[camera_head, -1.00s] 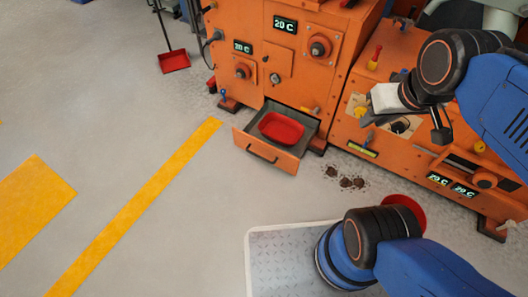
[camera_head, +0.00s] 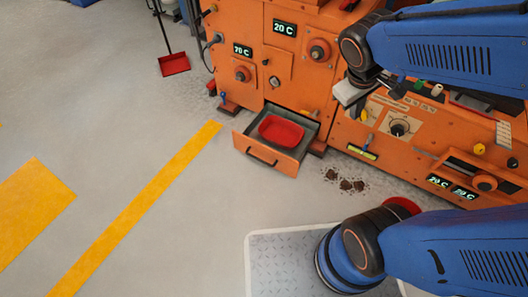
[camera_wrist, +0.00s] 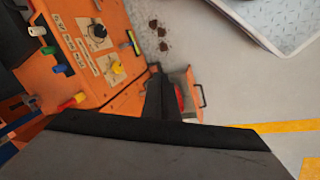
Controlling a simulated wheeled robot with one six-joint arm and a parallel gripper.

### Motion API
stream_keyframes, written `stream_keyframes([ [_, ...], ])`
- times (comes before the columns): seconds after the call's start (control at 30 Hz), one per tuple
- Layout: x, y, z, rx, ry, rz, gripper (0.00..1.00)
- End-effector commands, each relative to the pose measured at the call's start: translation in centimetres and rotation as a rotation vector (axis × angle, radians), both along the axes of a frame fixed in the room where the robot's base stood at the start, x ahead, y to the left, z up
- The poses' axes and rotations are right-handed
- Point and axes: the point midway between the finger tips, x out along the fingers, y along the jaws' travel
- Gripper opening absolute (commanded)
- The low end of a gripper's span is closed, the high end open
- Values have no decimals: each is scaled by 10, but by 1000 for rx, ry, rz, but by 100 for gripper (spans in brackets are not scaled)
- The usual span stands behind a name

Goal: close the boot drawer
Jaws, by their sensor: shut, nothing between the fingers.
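The boot drawer (camera_head: 262,153) is pulled out from the bottom of the orange machine, with a dark bar handle on its orange front. A red tray (camera_head: 281,130) sits inside it. In the wrist view the drawer (camera_wrist: 196,92) shows partly, with its handle, behind my gripper's dark fingers. My gripper (camera_head: 361,108) is up in the air to the right of the drawer, in front of the machine, apart from the drawer and its handle. It also fills the lower wrist view (camera_wrist: 160,98). It is shut and empty; its fingertips are small in the head view.
Dark clumps of spilled material (camera_head: 345,181) lie on the floor right of the drawer. The orange machine (camera_head: 405,150) with knobs and levers stands on the right. A red dustpan (camera_head: 174,65) stands at the back left. Floor in front of the drawer is clear, crossed by a yellow line (camera_head: 140,205).

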Motion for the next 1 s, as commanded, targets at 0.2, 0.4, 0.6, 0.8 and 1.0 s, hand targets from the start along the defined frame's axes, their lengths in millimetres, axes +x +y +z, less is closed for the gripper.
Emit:
stream_keyframes([
  [0.2,35,14,-28,-136,82,161,0],
  [0.4,67,33,-55,-255,142,318,0],
  [0.6,95,58,-86,-371,197,485,0],
  [0.8,120,88,-121,-485,247,659,0],
  [1.0,139,124,-162,-593,290,842,0],
])
